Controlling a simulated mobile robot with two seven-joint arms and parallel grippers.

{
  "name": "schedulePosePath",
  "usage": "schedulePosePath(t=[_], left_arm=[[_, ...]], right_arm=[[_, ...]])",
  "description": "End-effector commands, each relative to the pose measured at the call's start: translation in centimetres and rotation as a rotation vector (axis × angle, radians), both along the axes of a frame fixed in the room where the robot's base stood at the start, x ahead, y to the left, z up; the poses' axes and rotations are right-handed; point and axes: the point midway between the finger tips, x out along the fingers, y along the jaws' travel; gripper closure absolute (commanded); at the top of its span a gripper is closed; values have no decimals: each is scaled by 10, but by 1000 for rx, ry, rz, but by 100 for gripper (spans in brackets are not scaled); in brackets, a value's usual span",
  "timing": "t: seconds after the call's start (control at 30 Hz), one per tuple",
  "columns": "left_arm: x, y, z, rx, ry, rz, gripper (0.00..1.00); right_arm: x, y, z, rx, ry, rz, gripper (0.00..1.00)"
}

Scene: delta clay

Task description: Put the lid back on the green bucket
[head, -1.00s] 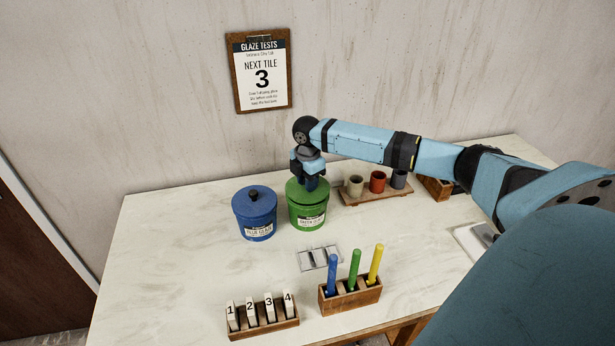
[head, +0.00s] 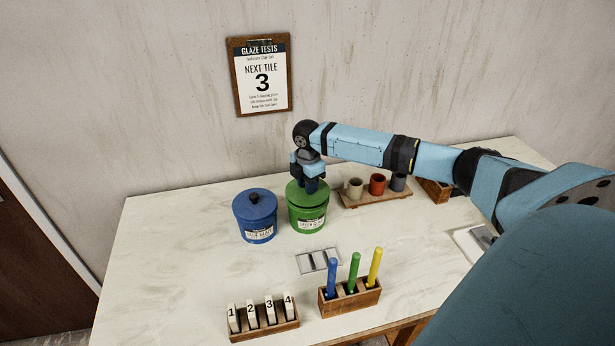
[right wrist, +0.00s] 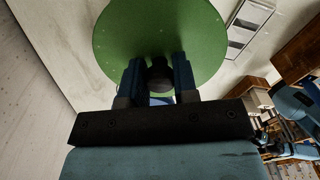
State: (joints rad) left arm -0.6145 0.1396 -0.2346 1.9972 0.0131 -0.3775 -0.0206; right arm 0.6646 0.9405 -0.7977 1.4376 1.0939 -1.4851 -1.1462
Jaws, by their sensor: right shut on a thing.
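The green bucket (head: 307,217) stands on the table, right of the blue bucket (head: 257,222). Its green lid (head: 296,191) lies on the bucket's top, looking level and seated, though the gripper covers part of it. My right gripper (head: 312,187) points down over the lid, shut on the lid's dark knob. In the right wrist view the green lid (right wrist: 160,30) fills the top middle, and the knob (right wrist: 159,78) sits between the two blue fingers.
A rack of numbered tiles (head: 266,325) and a wooden holder with blue, green and yellow tools (head: 352,299) stand in front. A metal plate (head: 318,261) lies before the bucket. Cups on a wooden board (head: 376,194) stand to the right. The table's left side is clear.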

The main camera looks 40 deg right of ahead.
Motion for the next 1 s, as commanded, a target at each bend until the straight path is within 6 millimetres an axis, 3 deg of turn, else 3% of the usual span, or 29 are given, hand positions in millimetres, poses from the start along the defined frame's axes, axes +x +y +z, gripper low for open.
schedulePosePath(t=[0.4, 1.0], left_arm=[[-1, 0, -3, 1, 7, -1, 57], [0, 0, 10, 0, 1, -1, 57]], right_arm=[[0, 0, 0, 0, 0, 0, 96], [0, 0, 0, 1, 0, 0, 96]])
